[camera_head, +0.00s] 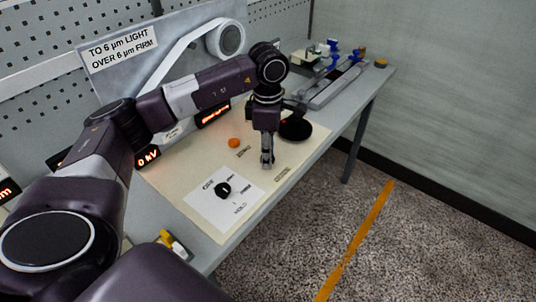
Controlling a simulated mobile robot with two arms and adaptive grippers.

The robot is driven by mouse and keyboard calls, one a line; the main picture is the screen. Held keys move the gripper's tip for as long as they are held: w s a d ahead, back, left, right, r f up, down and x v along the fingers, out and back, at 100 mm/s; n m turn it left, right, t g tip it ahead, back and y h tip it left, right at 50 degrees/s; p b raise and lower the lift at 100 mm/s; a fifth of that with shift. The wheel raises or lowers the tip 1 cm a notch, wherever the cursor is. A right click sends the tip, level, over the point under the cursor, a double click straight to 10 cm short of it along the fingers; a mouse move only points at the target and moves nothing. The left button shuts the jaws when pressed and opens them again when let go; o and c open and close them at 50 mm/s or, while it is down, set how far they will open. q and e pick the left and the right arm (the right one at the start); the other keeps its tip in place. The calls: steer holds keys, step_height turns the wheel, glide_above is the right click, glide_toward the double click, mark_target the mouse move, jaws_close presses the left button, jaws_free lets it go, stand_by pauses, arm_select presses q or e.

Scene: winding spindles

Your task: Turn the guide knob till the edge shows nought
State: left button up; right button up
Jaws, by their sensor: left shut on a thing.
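My left gripper (267,162) points straight down at the cream panel (205,165) on the bench. Its fingers are shut at the panel's right part, beside a small printed label (282,173). What they hold is mostly hidden by the fingers; from its place by the label it appears to be the guide knob. A red-lit display (213,116) stands behind my arm, its text too small to read. Another display (148,158) reads "0 kV". My right gripper is not in view.
A black knob (223,189) sits on a white plate at the panel's front. An orange button (234,142) is left of my gripper. A black disc (295,127) lies behind it. A grey fixture (335,88) with blue parts stands at the far end. The floor right is clear.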

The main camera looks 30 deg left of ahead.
arm_select(q)
steer(key=shift+w+a+r, duration=0.1)
steer(key=shift+a+r, duration=0.05)
steer(key=o, duration=1.1)
steer(key=shift+o, duration=0.2)
step_height(320, 180, up, 12)
